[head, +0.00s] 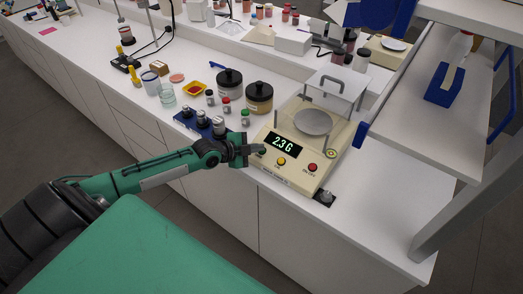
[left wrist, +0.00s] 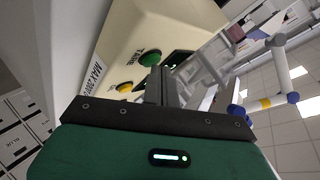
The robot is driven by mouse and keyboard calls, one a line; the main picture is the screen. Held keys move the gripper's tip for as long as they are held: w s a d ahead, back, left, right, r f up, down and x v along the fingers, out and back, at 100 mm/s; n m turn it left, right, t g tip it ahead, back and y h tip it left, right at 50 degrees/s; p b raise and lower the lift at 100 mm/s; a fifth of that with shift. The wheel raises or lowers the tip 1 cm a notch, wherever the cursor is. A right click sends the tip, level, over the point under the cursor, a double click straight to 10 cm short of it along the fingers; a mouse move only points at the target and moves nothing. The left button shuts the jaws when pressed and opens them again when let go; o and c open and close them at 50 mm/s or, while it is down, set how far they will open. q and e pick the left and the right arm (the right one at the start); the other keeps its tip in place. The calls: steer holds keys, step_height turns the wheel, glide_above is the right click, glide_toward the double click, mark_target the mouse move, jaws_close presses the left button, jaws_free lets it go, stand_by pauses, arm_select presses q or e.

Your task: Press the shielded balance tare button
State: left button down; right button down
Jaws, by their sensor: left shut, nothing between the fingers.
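The cream shielded balance (head: 325,160) stands on the white bench, its display (head: 285,142) reading 2.3 G. A round pan (head: 313,122) sits inside its clear shield. The green button, labelled TARE, shows in the left wrist view (left wrist: 151,58), with a yellow button (left wrist: 125,87) beside it. My left gripper (head: 257,153) is shut and empty at the balance's front left corner, by the green button. In the left wrist view its fingertips (left wrist: 162,72) appear close to the green button; I cannot tell whether they touch it. My right gripper is not in view.
The yellow button (head: 281,161) and a red button (head: 312,167) lie to the right on the balance front. A blue rack (head: 190,122) with dark-capped jars and two large dark-lidded jars (head: 259,98) stand left of the balance. A shelf (head: 425,110) overhangs at the right.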

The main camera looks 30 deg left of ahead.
arm_select(q)
steer(key=shift+f, duration=0.15)
steer(key=shift+s+r+p, duration=0.35)
steer(key=shift+r+p, duration=0.4)
steer(key=shift+r, duration=0.15)
steer(key=shift+r, duration=0.1)
steer(key=r+p, duration=0.1)
steer(key=p, duration=0.1)
steer(key=s+r+p, duration=0.1)
steer(key=r+p, duration=0.1)
steer(key=s+r+p, duration=0.1)
steer(key=r+p, duration=0.1)
steer(key=shift+a+r, duration=0.1)
steer(key=shift+r, duration=0.1)
stand_by(0.6)
